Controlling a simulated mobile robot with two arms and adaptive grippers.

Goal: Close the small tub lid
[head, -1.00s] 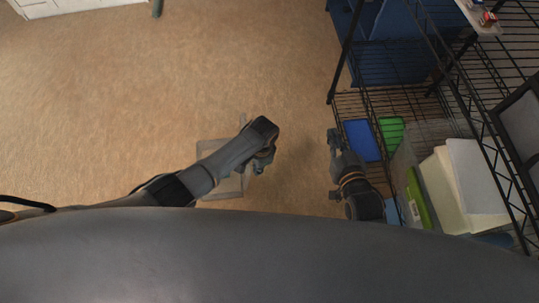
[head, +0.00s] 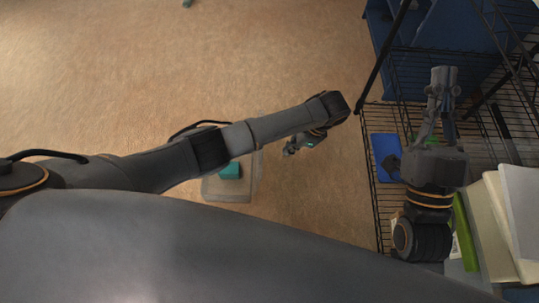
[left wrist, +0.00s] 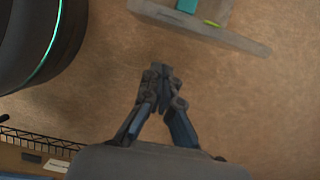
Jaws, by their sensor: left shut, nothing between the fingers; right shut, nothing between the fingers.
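The small tub (head: 247,188) is a pale, see-through box on the floor, partly hidden behind my left arm in the head view. It holds a teal block (head: 230,171). In the left wrist view the tub's grey edge (left wrist: 232,38) crosses the top, with the teal block (left wrist: 187,5) and a yellow-green bit beside it. I cannot tell the lid apart for certain. My left gripper (head: 290,149) is shut and empty, right of the tub and apart from it; it also shows in the left wrist view (left wrist: 160,73). My right gripper (head: 444,82) is shut and empty, over the rack.
A black wire rack (head: 375,215) stands at the right, with a blue item (head: 384,157), a green item (head: 463,235) and white items (head: 520,215). A large blue object (head: 440,45) is at the back right. The floor at left and middle is clear.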

